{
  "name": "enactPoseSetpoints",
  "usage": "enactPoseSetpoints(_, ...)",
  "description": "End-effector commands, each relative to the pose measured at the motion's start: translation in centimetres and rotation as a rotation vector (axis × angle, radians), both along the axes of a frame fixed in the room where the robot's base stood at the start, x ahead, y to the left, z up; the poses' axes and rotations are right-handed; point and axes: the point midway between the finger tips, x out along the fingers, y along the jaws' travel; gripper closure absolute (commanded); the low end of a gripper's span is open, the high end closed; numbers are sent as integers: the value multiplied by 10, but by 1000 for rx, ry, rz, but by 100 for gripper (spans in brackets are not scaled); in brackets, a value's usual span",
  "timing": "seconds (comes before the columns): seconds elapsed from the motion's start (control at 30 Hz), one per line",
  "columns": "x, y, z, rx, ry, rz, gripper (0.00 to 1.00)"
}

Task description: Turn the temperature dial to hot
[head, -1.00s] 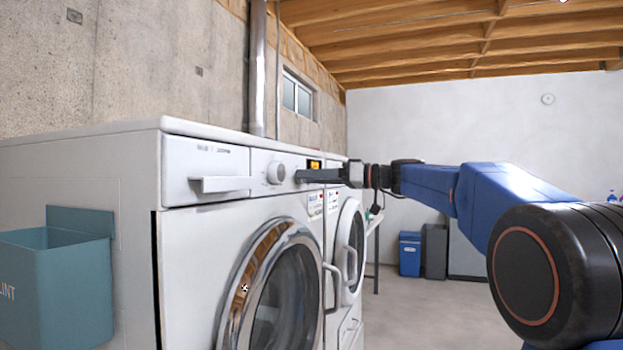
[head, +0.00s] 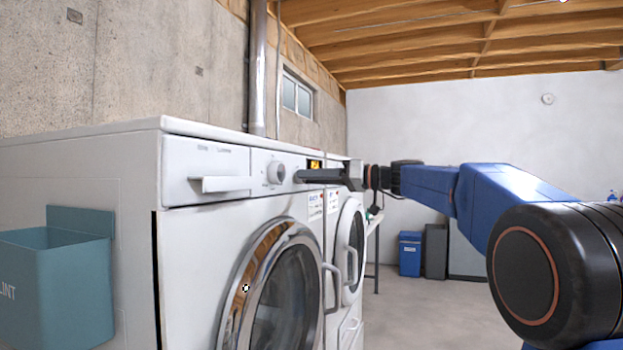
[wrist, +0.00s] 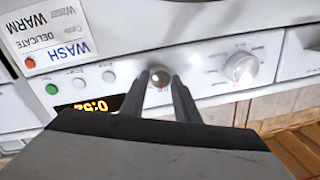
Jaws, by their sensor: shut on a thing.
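My gripper (wrist: 167,84) is shut on a small round knob (wrist: 159,73) on the washer's white control panel; no markings on the knob are readable, so I cannot tell its setting. In the head view my gripper (head: 299,176) reaches in from the right to the panel, and its fingertips hide the small knob. A larger white dial (wrist: 241,68) stands apart from the fingers, to their right in the wrist view. It also shows just left of my gripper in the head view (head: 277,173).
The wrist view is upside down. A label with WASH, DELICATE and WARM (wrist: 50,40), a lit display (wrist: 92,105) and small buttons (wrist: 108,77) are near the knob. A teal lint bin (head: 60,290) hangs on the washer's side.

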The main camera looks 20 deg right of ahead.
Motion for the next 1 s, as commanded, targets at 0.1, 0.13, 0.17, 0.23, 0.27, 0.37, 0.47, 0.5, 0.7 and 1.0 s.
enactPoseSetpoints(0.1, 0, 0, -1, 51, 71, 0, 94)
enactPoseSetpoints(0.13, 0, 0, -1, 66, 92, 0, 94)
enactPoseSetpoints(0.17, 0, 0, -1, 82, 115, 0, 94)
enactPoseSetpoints(0.23, 0, 0, -1, 120, 168, 0, 94)
enactPoseSetpoints(0.27, 0, 0, -1, 138, 191, 0, 94)
enactPoseSetpoints(0.37, 0, 0, -1, 194, 267, 0, 94)
enactPoseSetpoints(0.47, 0, 0, -2, 250, 344, 0, 94)
enactPoseSetpoints(0.5, 0, 0, -2, 272, 376, -1, 94)
enactPoseSetpoints(0.7, 1, -1, -2, 384, 528, -1, 94)
enactPoseSetpoints(1.0, 1, -1, -4, 553, 760, -1, 94)
